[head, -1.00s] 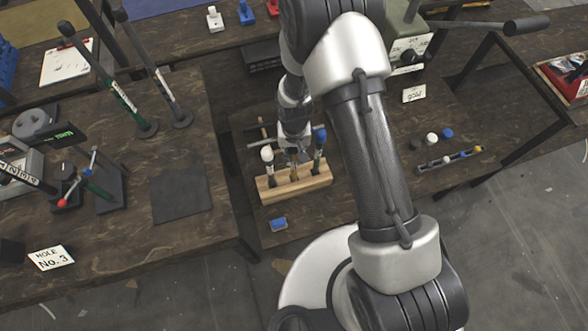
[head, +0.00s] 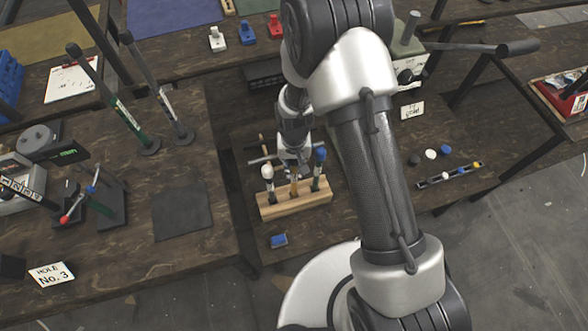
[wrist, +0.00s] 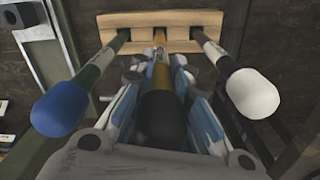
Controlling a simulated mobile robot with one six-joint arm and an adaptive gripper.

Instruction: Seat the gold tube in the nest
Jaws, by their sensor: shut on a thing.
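The gold tube (wrist: 160,42) has a thick black end (wrist: 161,118) in the wrist view and stands in the middle slot of a wooden block (wrist: 112,23). My gripper (wrist: 162,66) is shut on the gold tube, with its fingers on either side. In the head view the tube (head: 294,188) shows as a small gold strip at the block (head: 296,205), below my gripper (head: 294,172). How deep the tube sits is hidden. I cannot tell which thing is the nest.
A blue-ended tool (wrist: 60,108) and a white-ended tool (wrist: 252,92) stand in the block close on either side of my gripper. A small blue item (head: 278,240) lies in front of the block. Tall levers (head: 170,115) stand to the left.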

